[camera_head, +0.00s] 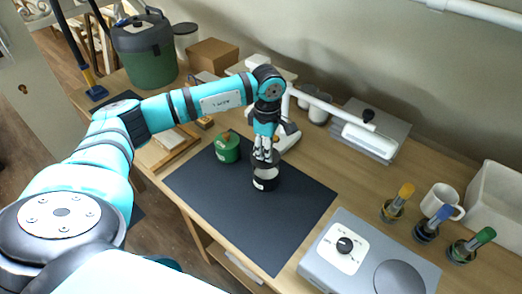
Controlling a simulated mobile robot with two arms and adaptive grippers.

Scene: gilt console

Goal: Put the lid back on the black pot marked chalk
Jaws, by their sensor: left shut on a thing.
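The black pot (264,184) stands upright on the dark mat, with a pale label on its front too small to read. My left gripper (265,152) is directly above it, pointing down, its fingers shut on the dark lid (266,162). A pale band shows between the lid and the pot's dark body; I cannot tell whether the lid touches the pot. The fingers hide the lid's knob. My right gripper is not in view.
A green pot (227,148) with an orange knob stands left of the black pot on the dark mat (285,230). A white lamp arm (325,103) is behind. A grey device (370,262) is at the front right. The mat's front is clear.

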